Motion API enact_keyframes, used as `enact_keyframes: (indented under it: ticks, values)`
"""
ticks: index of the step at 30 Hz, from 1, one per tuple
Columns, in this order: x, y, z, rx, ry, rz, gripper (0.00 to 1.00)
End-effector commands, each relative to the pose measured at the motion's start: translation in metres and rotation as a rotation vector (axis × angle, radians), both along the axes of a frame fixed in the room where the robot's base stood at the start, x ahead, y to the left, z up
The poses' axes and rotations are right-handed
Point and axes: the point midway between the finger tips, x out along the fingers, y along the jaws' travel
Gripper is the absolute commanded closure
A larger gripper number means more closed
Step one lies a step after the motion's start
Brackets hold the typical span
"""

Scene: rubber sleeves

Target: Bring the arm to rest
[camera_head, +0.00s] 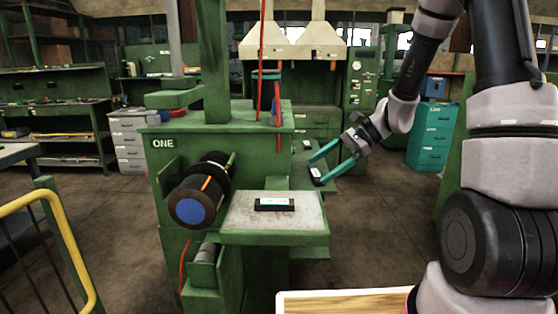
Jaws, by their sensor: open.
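My arm rises along the right side of the view and bends over toward the left. My gripper (314,169), with two teal fingers, hangs beyond the right side of the green machine marked ONE (185,146). Its fingers are spread apart and point left and slightly down. A small dark piece with a pale label (316,174) shows right by the lower fingertip. I cannot tell whether they touch, but the open fingers do not grip it.
A dark labelled block (274,205) lies on the machine's grey-topped tray (232,222). A roller with a blue end (194,212) sits left of it. A wooden board (345,302) is at the bottom, a yellow rail (66,240) at left. Teal drawers (428,137) stand behind my arm.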

Motion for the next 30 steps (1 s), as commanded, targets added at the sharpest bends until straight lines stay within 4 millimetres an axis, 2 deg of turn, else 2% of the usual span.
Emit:
enact_keyframes:
  ticks: [1, 6, 18, 24, 30]
  values:
    - [-0.009, -0.004, 0.019, -0.048, -0.067, 0.043, 0.1]
    - [-0.039, -0.022, 0.063, -0.215, -0.264, 0.167, 0.1]
    - [-0.109, -0.078, 0.154, -0.632, -0.738, 0.365, 0.1]
    - [-0.138, -0.104, 0.186, -0.811, -0.93, 0.407, 0.1]
    - [-0.15, -0.116, 0.2, -0.895, -1.014, 0.42, 0.1]
